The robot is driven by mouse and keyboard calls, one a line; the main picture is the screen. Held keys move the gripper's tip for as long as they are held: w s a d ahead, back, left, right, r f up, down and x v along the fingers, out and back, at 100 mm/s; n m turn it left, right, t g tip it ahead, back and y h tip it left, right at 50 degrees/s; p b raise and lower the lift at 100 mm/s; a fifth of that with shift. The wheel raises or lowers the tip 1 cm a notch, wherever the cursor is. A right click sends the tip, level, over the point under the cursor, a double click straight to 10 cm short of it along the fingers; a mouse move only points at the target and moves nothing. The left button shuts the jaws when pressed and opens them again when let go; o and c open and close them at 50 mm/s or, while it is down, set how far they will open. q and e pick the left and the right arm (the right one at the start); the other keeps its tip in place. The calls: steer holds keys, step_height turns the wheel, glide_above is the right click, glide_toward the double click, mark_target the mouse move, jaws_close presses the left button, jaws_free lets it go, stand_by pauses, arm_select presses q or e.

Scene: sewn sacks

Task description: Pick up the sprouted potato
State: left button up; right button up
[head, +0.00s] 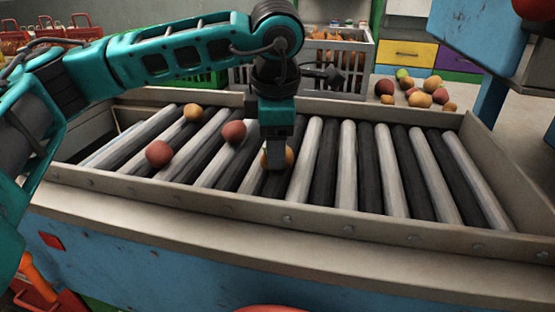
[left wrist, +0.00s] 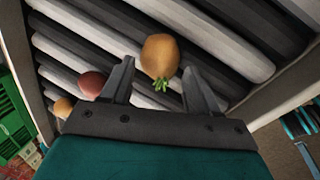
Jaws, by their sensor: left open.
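The sprouted potato (left wrist: 160,56) is yellow-brown with a small green tuft of sprouts. It lies on the rollers, between and slightly beyond the fingertips of my left gripper (left wrist: 159,70) in the left wrist view. In the head view the potato (head: 289,157) is partly hidden behind my left gripper (head: 276,164), which points down at it. The gripper is open, with a gap on both sides of the potato in the left wrist view. I cannot tell the exact height of the fingertips. My right gripper is not in view.
A reddish potato (head: 234,132), another reddish one (head: 159,153) and a yellowish one (head: 193,112) lie on the rollers to the left. The roller table's raised rim (head: 330,222) surrounds them. Several potatoes (head: 427,94) lie behind at the right. The right-hand rollers are clear.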

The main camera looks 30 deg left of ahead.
arm_select(q)
steer(key=shift+x, duration=1.2)
steer(key=shift+r, duration=0.1)
steer(key=c, duration=0.8)
step_height(320, 180, up, 20)
steer(key=p, duration=0.4)
steer(key=shift+s, duration=0.1)
